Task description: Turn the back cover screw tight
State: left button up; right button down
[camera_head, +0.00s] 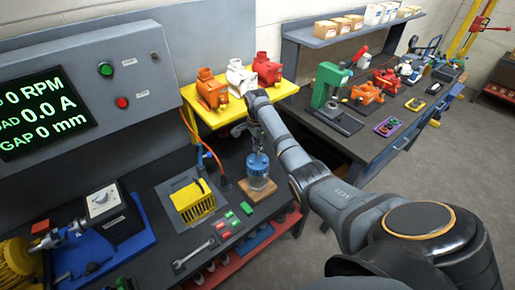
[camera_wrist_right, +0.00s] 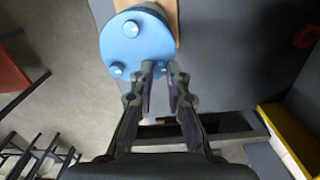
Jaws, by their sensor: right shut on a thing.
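A small motor (camera_head: 258,181) stands upright on a wooden board (camera_head: 271,194) on the bench. Its round blue back cover (camera_wrist_right: 133,45) faces up; its edge also shows in the head view (camera_head: 257,161). Silver screws sit at the cover's rim: one at the top (camera_wrist_right: 130,28), one at the left (camera_wrist_right: 116,70), and one at the right (camera_wrist_right: 161,67) beside my fingertips. My right gripper (camera_wrist_right: 161,70) is shut on this right screw, with its fingers pointing down at the cover. The fingers partly hide the screw, so how tight it sits is unclear. My left gripper is out of view.
A wrench (camera_head: 194,257), a yellow caged unit (camera_head: 192,202) and small red and green blocks (camera_head: 246,208) lie on the bench near the motor. A yellow shelf (camera_head: 204,117) holds orange, white and red motors. A second bench stands right, with a green press (camera_head: 326,87).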

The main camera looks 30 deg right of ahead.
jog(key=shift+w+r+m, duration=0.25)
jog(key=shift+r+m, duration=0.05)
jog(key=shift+r, duration=0.05)
dwell(0.4)
jog(key=c, duration=1.6)
grip_release()
jog(key=shift+o, duration=1.1)
jog(key=shift+s, duration=0.1)
jog(key=shift+o, duration=0.3)
jog(key=shift+s+a+f, duration=0.1)
jog(key=shift+f, duration=0.1)
notch_tip(320, 180, up, 8)
jog(key=shift+f, duration=0.2)
